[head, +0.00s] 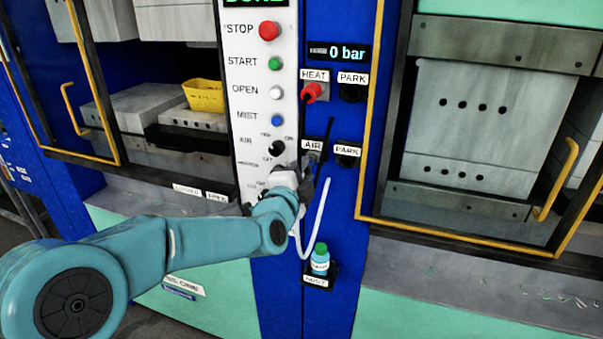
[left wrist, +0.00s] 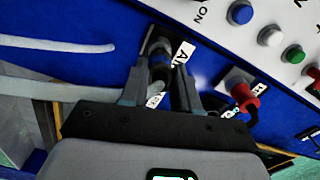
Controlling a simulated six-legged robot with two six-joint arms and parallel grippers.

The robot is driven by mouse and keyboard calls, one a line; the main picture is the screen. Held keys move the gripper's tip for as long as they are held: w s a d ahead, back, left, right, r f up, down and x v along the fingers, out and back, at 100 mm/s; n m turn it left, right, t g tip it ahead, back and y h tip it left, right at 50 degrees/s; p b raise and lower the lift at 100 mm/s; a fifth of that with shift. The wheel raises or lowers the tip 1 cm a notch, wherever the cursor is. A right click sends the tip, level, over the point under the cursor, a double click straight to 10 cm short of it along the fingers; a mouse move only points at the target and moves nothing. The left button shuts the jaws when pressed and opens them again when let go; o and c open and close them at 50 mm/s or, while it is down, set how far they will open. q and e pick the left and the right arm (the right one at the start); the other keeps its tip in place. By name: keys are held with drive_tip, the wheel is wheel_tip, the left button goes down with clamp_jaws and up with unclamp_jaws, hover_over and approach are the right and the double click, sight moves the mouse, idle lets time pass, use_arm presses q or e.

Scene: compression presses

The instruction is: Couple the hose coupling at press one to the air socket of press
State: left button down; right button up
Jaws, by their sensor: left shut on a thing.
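My left gripper (head: 308,178) reaches up to the control column from the lower left. In the left wrist view its two fingers (left wrist: 159,88) are shut on the hose coupling (left wrist: 160,64), a dark cylinder with a blue band. The coupling is at the AIR label (left wrist: 183,54), in front of the air socket. The gripper mostly hides the coupling and socket in the head view, below the AIR label (head: 312,145). I cannot tell whether the coupling is seated in the socket or just in front of it. My right gripper is not in view.
A white hose (head: 322,205) hangs beside the gripper. The red heat plug (head: 312,92) sits above, with PARK holders to the right. A small bottle (head: 320,259) stands below. The button panel (head: 252,110) is left; the yellow-edged press door (head: 365,120) is right. The display reads 0 bar.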

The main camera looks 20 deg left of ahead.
use_arm(q)
drive_tip(key=shift+w, duration=0.95)
drive_tip(key=shift+r+p, duration=0.1)
drive_tip(key=shift+p, duration=0.2)
drive_tip(key=c, duration=1.1)
unclamp_jaws()
drive_tip(key=o, duration=0.3)
drive_tip(key=shift+w, duration=0.25)
drive_tip(key=shift+o, duration=0.2)
drive_tip(key=shift+s, duration=0.15)
